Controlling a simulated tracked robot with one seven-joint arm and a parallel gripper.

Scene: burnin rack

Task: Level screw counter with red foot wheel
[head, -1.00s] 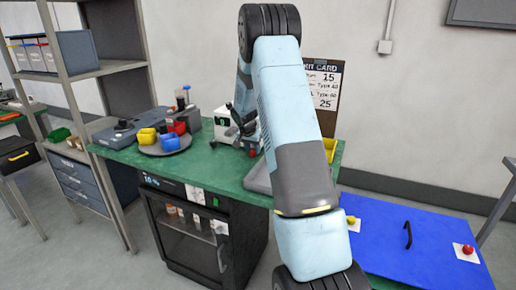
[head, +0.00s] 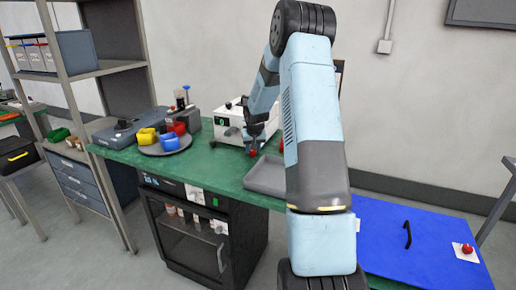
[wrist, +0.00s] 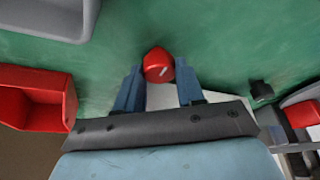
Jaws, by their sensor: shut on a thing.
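The screw counter (head: 231,117) is a white box on the green bench, partly hidden behind my arm in the head view. The red foot wheel (wrist: 158,66) is a small red knob with a pale mark, low at the counter's front; it also shows in the head view (head: 252,153). My gripper (wrist: 160,78) is shut on the red foot wheel, with one blue-grey finger on each side of it. In the head view my gripper (head: 252,144) reaches down to the wheel. A small black foot (wrist: 261,91) shows to the right. I cannot tell whether the counter is level.
A grey tray (head: 266,178) lies on the bench close in front of the wheel. A red bin (wrist: 35,98) stands left in the wrist view. A turntable (head: 150,150) with coloured bins stands left of the counter in the head view. A blue panel (head: 410,240) is at lower right.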

